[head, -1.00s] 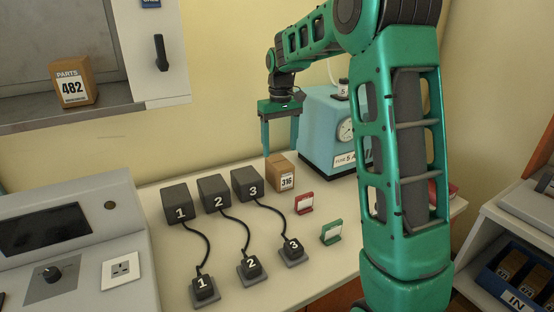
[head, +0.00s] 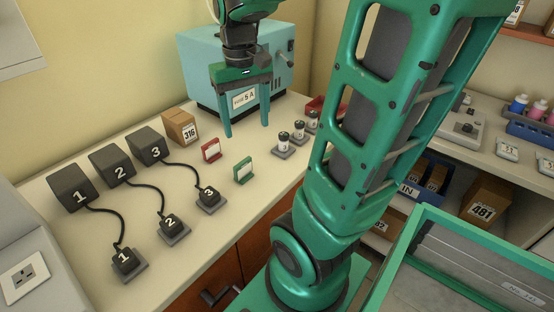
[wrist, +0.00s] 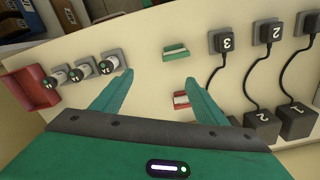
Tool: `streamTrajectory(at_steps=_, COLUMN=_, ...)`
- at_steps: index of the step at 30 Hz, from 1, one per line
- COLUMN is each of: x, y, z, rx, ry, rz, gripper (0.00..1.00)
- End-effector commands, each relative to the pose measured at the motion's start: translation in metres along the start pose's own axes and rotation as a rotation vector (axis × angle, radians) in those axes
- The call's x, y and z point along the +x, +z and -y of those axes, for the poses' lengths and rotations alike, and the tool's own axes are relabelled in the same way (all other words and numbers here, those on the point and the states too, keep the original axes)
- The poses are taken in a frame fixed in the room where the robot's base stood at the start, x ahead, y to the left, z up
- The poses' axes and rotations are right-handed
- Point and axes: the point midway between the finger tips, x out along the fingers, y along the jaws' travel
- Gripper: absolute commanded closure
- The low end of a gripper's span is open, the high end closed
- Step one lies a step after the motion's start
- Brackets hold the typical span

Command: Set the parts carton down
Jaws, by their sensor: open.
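The parts carton marked 316 (head: 180,127) is a small brown box with a white label. It stands upright on the cream bench, beside the black block numbered 3 and left of the blue machine. My gripper (head: 247,134) is open and empty, pointing down above the bench in front of the blue machine, to the right of the carton and apart from it. In the wrist view its two green fingers (wrist: 151,97) are spread with nothing between them. The carton is not visible in the wrist view.
Black blocks numbered 1 to 3 (head: 113,165) are cabled to small plugs (head: 168,227). Red (head: 211,150) and green (head: 243,171) card holders stand on the bench. A carton marked 481 (head: 483,204) is on a lower shelf.

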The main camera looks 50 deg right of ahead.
Motion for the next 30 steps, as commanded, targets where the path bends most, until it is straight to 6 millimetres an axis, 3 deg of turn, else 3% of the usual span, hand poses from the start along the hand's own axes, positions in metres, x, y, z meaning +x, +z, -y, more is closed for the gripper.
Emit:
streamTrajectory(at_steps=1, x=0.006, y=0.024, z=-0.008, rx=0.03, ry=-0.005, rz=-0.002, gripper=0.33)
streamTrajectory(at_steps=3, x=0.017, y=0.053, z=-0.016, rx=0.071, ry=-0.01, rz=0.001, gripper=0.33)
streamTrajectory(at_steps=6, x=0.032, y=0.086, z=-0.025, rx=0.114, ry=-0.016, rz=0.005, gripper=0.33)
streamTrajectory(at_steps=10, x=0.045, y=0.114, z=-0.028, rx=0.152, ry=-0.022, rz=0.009, gripper=0.33)
streamTrajectory(at_steps=16, x=0.051, y=0.125, z=-0.029, rx=0.165, ry=-0.024, rz=0.011, gripper=0.33)
streamTrajectory(at_steps=28, x=0.05, y=0.124, z=-0.029, rx=0.164, ry=-0.024, rz=0.011, gripper=0.33)
streamTrajectory(at_steps=30, x=0.055, y=0.114, z=-0.025, rx=0.165, ry=-0.019, rz=0.022, gripper=0.33)
